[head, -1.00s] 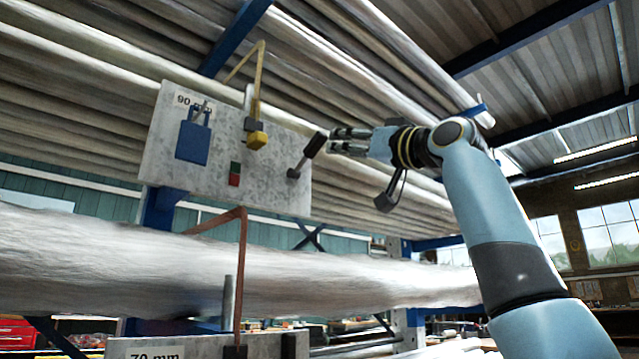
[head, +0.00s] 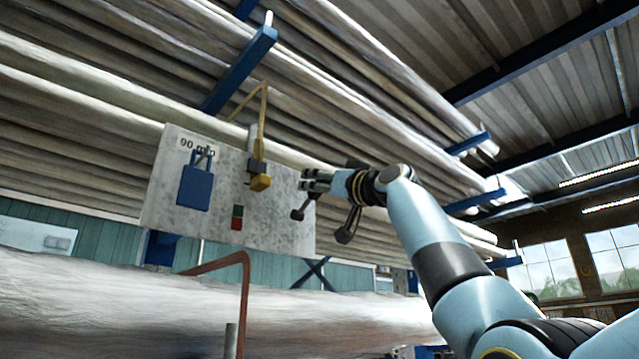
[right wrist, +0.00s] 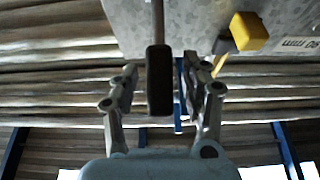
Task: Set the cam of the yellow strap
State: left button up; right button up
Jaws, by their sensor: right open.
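The yellow strap (head: 263,102) comes down over the bars to a dark buckle with a yellow block (head: 260,182) on the grey plate marked 90 mm (head: 275,215). A lever (head: 297,214) with a dark handle sits at the plate's right side. My right gripper (head: 306,180) is open at this handle, right of the yellow block. In the right wrist view the black handle (right wrist: 159,80) lies between the open fingers (right wrist: 160,92), with a gap on each side. The yellow block (right wrist: 249,33) shows there at upper right. My left gripper is out of view.
Long bars on blue rack arms (head: 240,68) run behind and above. A brown strap (head: 245,290) crosses the large bar below.

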jog(key=shift+c, duration=0.2)
grip_shut()
jog(key=shift+r, duration=0.1)
jog(key=shift+r+p, duration=0.15)
jog(key=shift+p, duration=0.25)
jog(key=w+r+g+h+p, duration=0.1)
jog(key=p, duration=0.3)
jog(key=w+a+r+g+h+p, duration=0.1)
jog(key=g+p, duration=0.1)
jog(key=p, duration=0.3)
jog(key=a+r+g+h+p, duration=0.1)
jog(key=g+p, duration=0.1)
jog(key=p, duration=0.2)
jog(key=shift+w+r+h+p, duration=0.3)
jog(key=shift+w+p, duration=0.1)
jog(key=shift+w+a+f+g+h+p, duration=0.2)
jog(key=shift+w+g+h+p, duration=0.15)
jog(key=shift+p, duration=0.55)
jog(key=shift+s, duration=0.1)
